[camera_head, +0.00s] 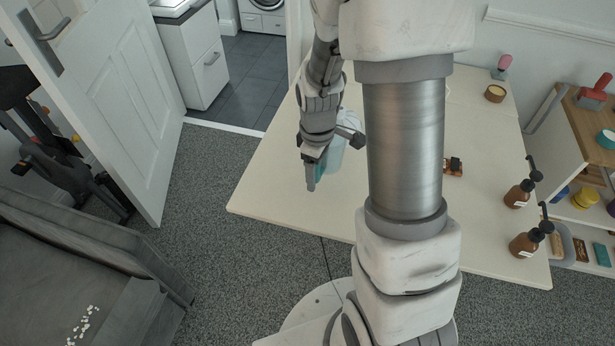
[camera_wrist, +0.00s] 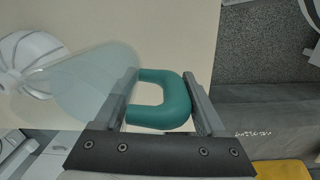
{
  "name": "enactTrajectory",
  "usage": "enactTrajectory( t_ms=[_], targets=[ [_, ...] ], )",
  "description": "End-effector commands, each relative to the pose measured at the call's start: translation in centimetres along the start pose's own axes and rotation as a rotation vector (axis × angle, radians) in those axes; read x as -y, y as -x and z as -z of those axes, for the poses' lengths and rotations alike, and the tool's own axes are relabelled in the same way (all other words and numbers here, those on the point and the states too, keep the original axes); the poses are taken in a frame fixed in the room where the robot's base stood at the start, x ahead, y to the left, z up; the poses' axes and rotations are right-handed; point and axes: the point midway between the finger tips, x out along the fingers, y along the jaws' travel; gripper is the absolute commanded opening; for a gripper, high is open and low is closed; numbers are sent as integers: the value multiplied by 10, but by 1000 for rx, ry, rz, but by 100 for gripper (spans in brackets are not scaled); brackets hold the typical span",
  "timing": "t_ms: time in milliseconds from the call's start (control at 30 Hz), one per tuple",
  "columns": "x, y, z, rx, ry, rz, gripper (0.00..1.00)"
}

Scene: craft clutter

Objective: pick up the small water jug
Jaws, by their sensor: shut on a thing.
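The small water jug has a clear, pale blue body (camera_wrist: 85,85) and a teal handle (camera_wrist: 178,100). My gripper (camera_wrist: 165,95) is shut on the handle, with a finger on either side of it in the wrist view. In the head view the jug (camera_head: 336,152) is over the left part of the cream table (camera_head: 270,190), partly hidden by my gripper (camera_head: 313,172). I cannot tell whether its base touches the table.
Two brown pump bottles (camera_head: 520,194) (camera_head: 529,240) stand at the table's right edge. My arm hides part of the table. A white door (camera_head: 105,90) stands open at left.

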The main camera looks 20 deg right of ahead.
Motion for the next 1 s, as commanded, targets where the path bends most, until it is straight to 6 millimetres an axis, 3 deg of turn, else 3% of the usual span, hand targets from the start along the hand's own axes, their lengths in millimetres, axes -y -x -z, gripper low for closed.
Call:
enactTrajectory(
  t_ms=[500, 1000],
  targets=[
    [-41, 28, -31, -1, -2, -2, 0],
    [-60, 42, -45, -1, -4, -2, 0]
  ],
)
